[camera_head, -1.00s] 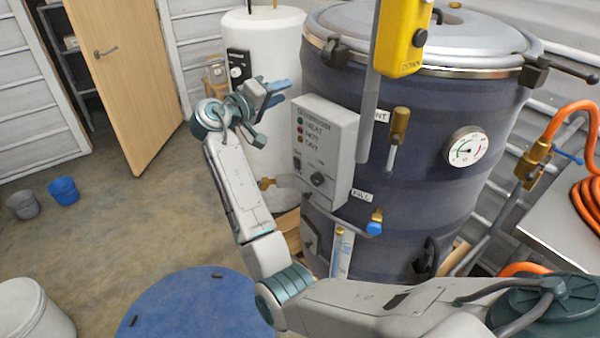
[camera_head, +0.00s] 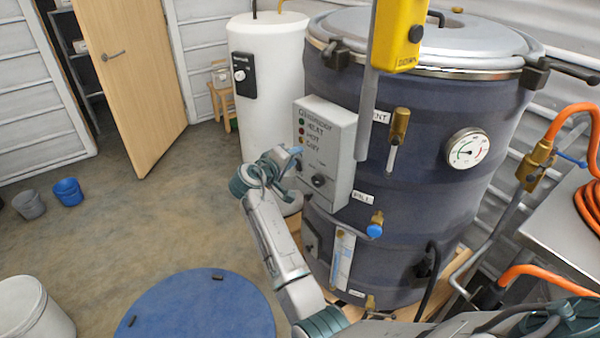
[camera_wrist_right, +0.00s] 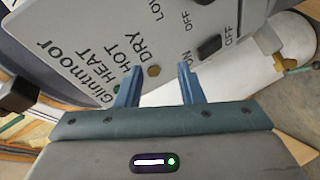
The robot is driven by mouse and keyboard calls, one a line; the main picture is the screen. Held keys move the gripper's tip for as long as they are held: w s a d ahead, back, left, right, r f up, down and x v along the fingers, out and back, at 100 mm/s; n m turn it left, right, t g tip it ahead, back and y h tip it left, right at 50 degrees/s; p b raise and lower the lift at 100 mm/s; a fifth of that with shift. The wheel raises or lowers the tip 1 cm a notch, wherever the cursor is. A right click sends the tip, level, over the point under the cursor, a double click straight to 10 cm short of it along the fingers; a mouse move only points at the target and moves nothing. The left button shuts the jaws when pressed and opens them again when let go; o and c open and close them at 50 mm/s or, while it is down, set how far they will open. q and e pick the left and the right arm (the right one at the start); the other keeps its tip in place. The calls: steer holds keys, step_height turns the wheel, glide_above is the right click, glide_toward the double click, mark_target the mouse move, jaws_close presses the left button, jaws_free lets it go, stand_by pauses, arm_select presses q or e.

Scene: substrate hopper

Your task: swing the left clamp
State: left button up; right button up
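The left clamp (camera_head: 335,53) is a dark bracket at the left of the rim of the big dark-blue drum (camera_head: 450,215). The grey lid (camera_head: 440,35) lies on the drum. My right gripper (camera_head: 290,160) is well below the clamp, in front of the left part of the grey control box (camera_head: 325,150). In the right wrist view its two blue fingers (camera_wrist_right: 158,85) are apart with nothing between them, close to the face of the box near its lamps and switches. The clamp is not clearly seen there. My left gripper is out of view.
A second clamp (camera_head: 537,74) with a long handle sits at the rim's right. A yellow hoist control (camera_head: 398,35) and grey post stand before the drum. A white tank (camera_head: 265,95) stands behind left. The floor at left is mostly open, with a blue lid (camera_head: 200,310).

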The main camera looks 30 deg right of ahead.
steer(key=shift+y, duration=0.4)
steer(key=shift+s+d+f, duration=0.15)
steer(key=shift+s+f, duration=0.05)
steer(key=shift+f, duration=0.8)
steer(key=shift+s+d+f, duration=0.1)
steer(key=shift+s+f, duration=0.1)
steer(key=shift+f, duration=0.8)
steer(key=shift+c, duration=0.2)
